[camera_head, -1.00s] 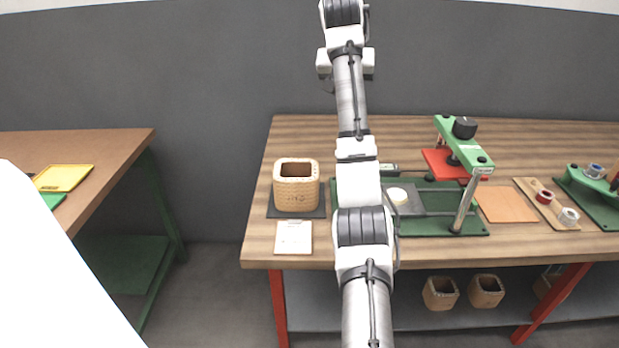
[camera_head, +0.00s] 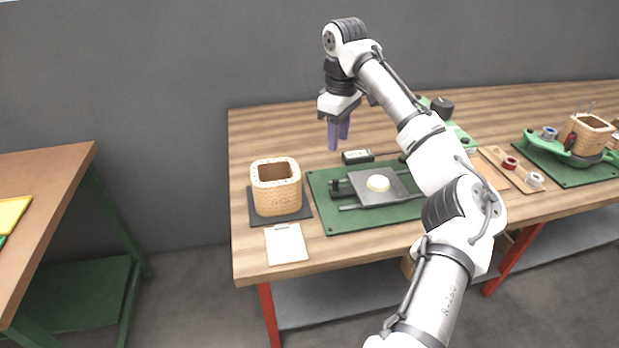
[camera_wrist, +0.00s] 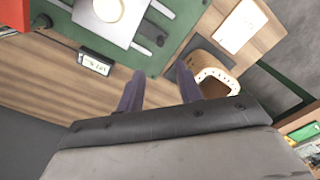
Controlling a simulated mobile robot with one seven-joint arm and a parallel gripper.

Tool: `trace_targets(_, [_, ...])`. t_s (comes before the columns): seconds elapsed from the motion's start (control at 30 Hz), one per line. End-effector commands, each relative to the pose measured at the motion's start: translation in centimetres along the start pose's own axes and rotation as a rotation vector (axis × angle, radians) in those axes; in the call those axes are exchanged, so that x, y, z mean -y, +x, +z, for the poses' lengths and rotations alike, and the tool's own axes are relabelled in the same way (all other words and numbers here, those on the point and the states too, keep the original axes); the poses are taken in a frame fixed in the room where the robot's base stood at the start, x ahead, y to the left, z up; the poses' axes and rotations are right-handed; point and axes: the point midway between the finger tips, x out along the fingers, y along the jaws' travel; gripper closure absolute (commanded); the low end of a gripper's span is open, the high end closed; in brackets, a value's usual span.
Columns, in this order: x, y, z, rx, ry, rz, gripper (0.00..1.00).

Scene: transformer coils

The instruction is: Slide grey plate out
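My arm hides the right part of the green base and much of the press.
A woven coil (camera_head: 277,190) stands on a dark mat left of the base, with a clipboard (camera_head: 286,244) in front. A small display box (camera_head: 357,156) lies behind the plate. Spools on a wooden board (camera_head: 512,168) and a green clamp fixture (camera_head: 560,150) are at right.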

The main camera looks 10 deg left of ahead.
Motion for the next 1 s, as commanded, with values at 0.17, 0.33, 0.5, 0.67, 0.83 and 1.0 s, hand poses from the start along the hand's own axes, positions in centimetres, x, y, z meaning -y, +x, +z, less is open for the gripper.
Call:
trace_targets(0.17, [0.0,1.5,0.4,0.003,-0.004,-0.013,0.64])
trace_targets(0.33, [0.0,4.3,0.4,0.005,-0.002,-0.011,0.64])
trace_targets(0.5, [0.1,8.0,0.5,0.005,-0.001,-0.010,0.64])
trace_targets(0.67, [0.1,11.0,0.4,0.003,-0.001,-0.010,0.64])
trace_targets(0.83, [0.1,13.1,0.4,0.004,-0.001,-0.008,0.64])
trace_targets(1.0, [0.1,13.9,0.4,0.003,-0.001,-0.008,0.64])
